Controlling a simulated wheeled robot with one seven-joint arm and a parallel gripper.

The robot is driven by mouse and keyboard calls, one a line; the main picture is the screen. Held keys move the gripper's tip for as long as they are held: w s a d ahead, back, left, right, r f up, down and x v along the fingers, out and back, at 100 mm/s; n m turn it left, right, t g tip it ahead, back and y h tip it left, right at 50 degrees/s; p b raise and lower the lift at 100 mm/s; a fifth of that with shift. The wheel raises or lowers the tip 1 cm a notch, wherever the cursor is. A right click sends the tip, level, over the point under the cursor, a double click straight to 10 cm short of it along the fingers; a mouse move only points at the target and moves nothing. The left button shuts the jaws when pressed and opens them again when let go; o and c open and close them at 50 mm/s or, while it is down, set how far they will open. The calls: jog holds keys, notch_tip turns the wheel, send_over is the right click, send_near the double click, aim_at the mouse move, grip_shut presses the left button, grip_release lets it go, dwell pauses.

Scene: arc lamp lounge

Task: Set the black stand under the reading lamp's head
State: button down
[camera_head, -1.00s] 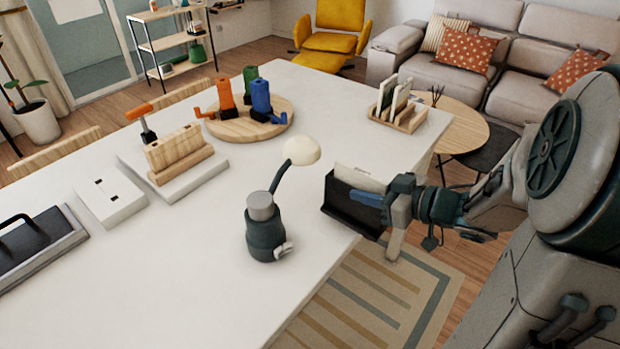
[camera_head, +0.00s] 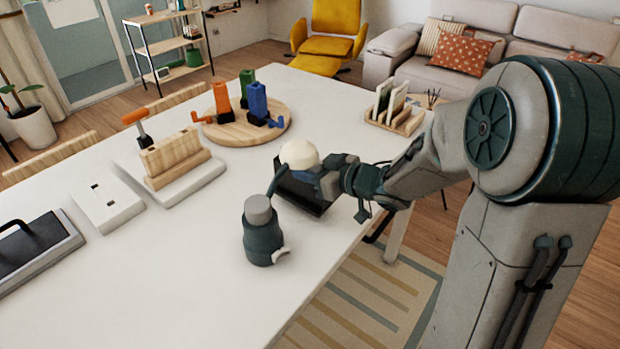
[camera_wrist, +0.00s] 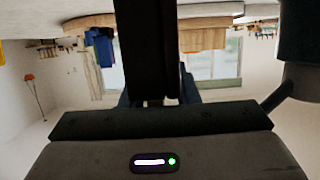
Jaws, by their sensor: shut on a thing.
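The reading lamp has a dark teal base (camera_head: 263,238) on the white table, a thin bent neck and a cream round head (camera_head: 299,154). The black stand (camera_head: 306,197) is at the lamp head, partly hidden behind the head and neck. I cannot tell whether it touches the table. My gripper (camera_head: 322,180) is shut on the stand from its right side. In the wrist view the stand (camera_wrist: 148,45) is a dark upright slab between my fingers, blocking the middle of the picture.
A round wooden board (camera_head: 240,130) with orange, green and blue objects stands behind. A wooden rack (camera_head: 398,120) with upright cards is at the back right. A wooden block on a white base (camera_head: 175,160), a white box (camera_head: 107,206) and a black tray (camera_head: 35,250) lie left.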

jog(key=shift+f, duration=1.05)
jog(key=shift+f, duration=0.1)
jog(key=shift+f, duration=0.15)
jog(key=c, duration=1.1)
grip_release()
